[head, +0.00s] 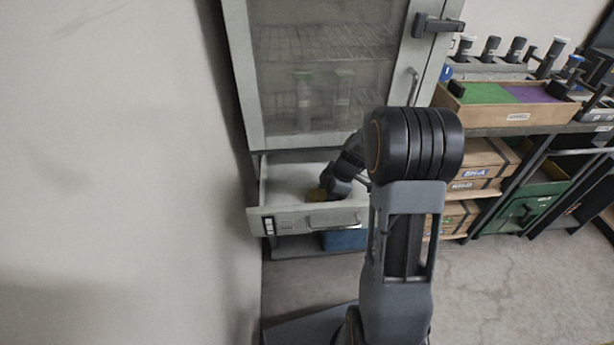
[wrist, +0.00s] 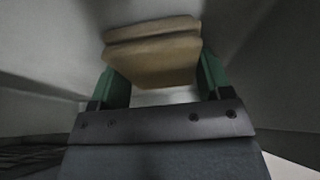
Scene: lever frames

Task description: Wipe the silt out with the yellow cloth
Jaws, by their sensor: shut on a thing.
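The yellow cloth (wrist: 152,55) is folded into a thick pad and held between the two green fingers of my gripper (wrist: 158,82) in the wrist view. In the head view the cloth (head: 316,195) shows as a small dull yellow patch beside my gripper (head: 328,190). Both are inside the open grey drawer (head: 283,220) under the glass-fronted cabinet. My gripper is shut on the cloth. Pale drawer walls surround it in the wrist view. I cannot make out any silt. My arm hides the right part of the drawer.
The cabinet (head: 255,75) stands above the drawer, its glass front closed over tall bottles. A plain wall (head: 110,170) is close on the left. On the right a bench holds a tray (head: 515,113) with green and purple sections, with boxes (head: 480,158) below. A blue box (head: 345,239) sits under the drawer.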

